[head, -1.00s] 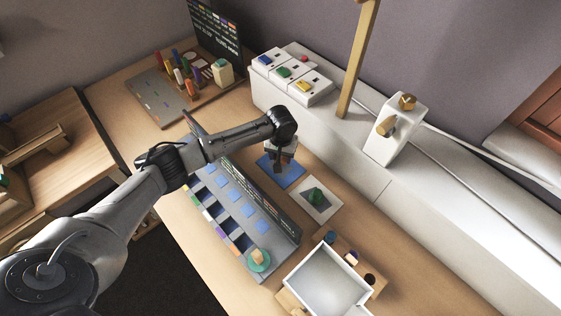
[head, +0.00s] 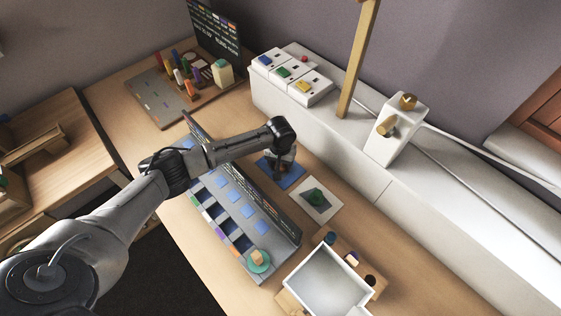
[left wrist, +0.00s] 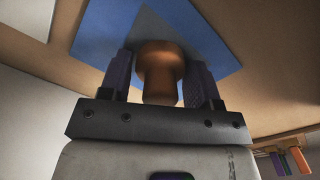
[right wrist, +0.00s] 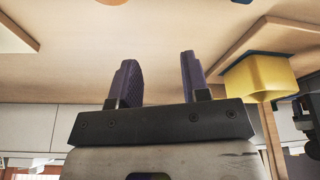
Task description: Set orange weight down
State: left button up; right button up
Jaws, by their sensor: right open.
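The orange weight (left wrist: 160,72), a knob with a wide end and a narrower stem, is between the fingers of my left gripper (left wrist: 160,80) in the left wrist view. A blue mat (left wrist: 205,35) with a grey patch lies just beyond. In the head view my left gripper (head: 279,174) is low over the blue mat (head: 294,180), and the weight is hard to make out there. Whether it touches the mat is unclear. My right gripper (right wrist: 155,80) is open and empty.
A white square with a green piece (head: 317,197) lies right of the mat. A slotted rack (head: 240,215) stands in front, under my left arm. A white open box (head: 325,285) is at the lower right. A white ledge (head: 350,165) runs behind.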

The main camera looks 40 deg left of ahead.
pick_arm(q)
jog(key=o, duration=0.3)
notch_tip(320, 180, up, 12)
jog(key=shift+r+p, duration=0.15)
jog(key=shift+p, duration=0.5)
